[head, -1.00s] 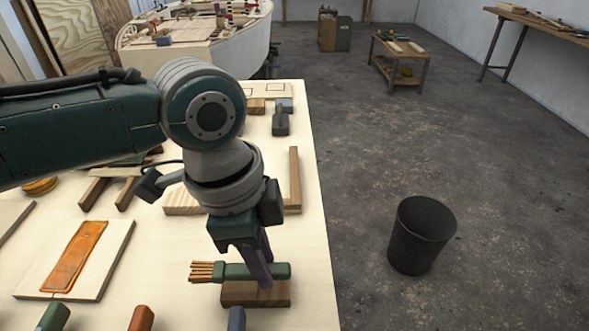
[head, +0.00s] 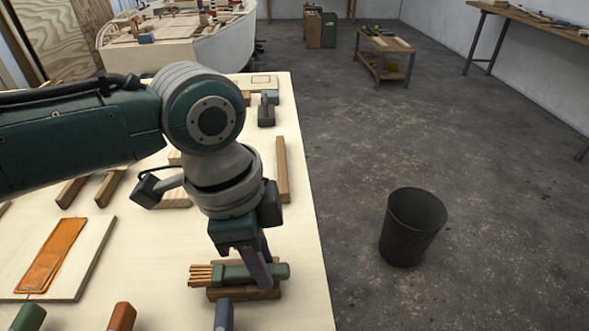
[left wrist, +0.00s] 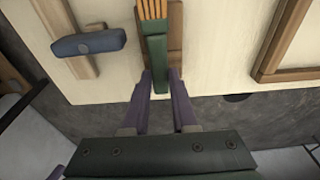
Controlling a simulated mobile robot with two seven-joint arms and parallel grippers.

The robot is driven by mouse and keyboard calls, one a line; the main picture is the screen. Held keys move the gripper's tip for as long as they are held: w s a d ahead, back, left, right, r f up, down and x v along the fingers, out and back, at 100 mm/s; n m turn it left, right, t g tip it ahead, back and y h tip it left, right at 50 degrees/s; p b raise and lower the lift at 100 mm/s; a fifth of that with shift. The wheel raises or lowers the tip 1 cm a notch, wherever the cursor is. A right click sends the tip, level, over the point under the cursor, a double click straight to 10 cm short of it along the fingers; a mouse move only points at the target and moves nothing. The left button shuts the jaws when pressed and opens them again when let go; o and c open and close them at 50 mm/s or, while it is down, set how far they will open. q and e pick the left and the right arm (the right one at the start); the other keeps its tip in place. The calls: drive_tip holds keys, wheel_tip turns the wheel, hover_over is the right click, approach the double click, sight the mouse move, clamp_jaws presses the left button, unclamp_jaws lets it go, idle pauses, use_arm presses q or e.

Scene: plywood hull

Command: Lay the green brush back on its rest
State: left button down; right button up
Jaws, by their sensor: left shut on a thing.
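The green brush (head: 232,274) has a green handle and orange-tan bristles pointing left in the head view. My left gripper (head: 262,284) is shut on its handle. A brown wooden block (head: 226,294), which looks like the rest, is right under the brush near the table's right edge. The left wrist view shows the brush (left wrist: 154,30) over the block (left wrist: 176,38), lined up with its length but toward its left side. I cannot tell whether the brush touches the block. My left gripper's fingers (left wrist: 160,84) are at the handle's end. My right gripper is out of view.
A blue-handled tool (left wrist: 88,42) lies across a wooden piece beside the brush. Green (head: 30,316) and orange (head: 122,316) handles stand at the table's front. A board with an orange patch (head: 52,255) lies left. A black bin (head: 412,228) stands on the floor right.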

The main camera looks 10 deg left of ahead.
use_arm(q)
drive_tip(key=shift+r+p, duration=0.1)
drive_tip(key=shift+p, duration=0.2)
idle(0.9)
drive_tip(key=c, duration=0.6)
unclamp_jaws()
drive_tip(key=r, duration=0.3)
drive_tip(key=a+r+p, duration=0.1)
drive_tip(key=r, duration=0.5)
drive_tip(key=shift+s+a+r+p, duration=0.25)
drive_tip(key=shift+r+p, duration=0.05)
